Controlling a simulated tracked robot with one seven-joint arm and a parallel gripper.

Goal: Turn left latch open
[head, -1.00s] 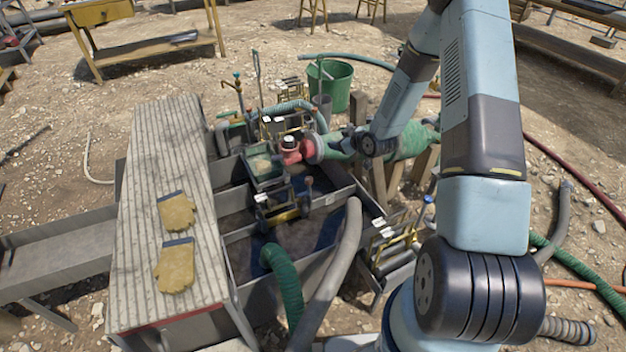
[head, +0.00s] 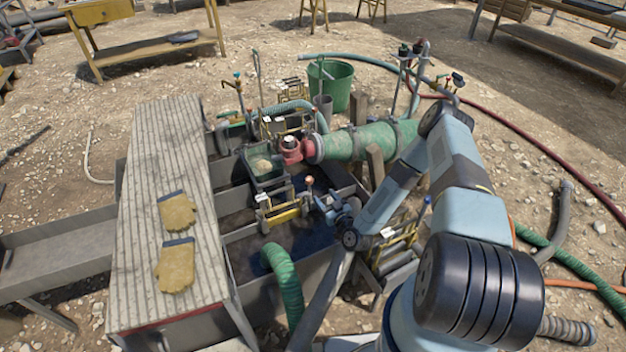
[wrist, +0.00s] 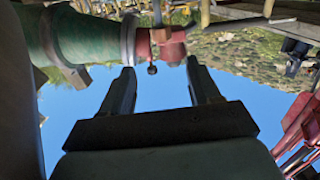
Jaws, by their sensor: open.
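My gripper (head: 328,203) is low over the tank, just right of a yellow-framed fixture (head: 284,213) and a small orange-topped knob (head: 309,181). In the wrist view my gripper (wrist: 160,68) is open, with nothing held between its two dark fingers. I cannot tell whether the ball is in reach or farther off. I cannot surely tell which part is the left latch.
A green cylinder (head: 357,142) joins the red coupling (head: 291,150) above my gripper. A grey-striped board (head: 165,130) with two yellow gloves (head: 177,212) lies to the left. A green hose (head: 283,275) and another yellow-framed fixture (head: 401,243) stand near the arm.

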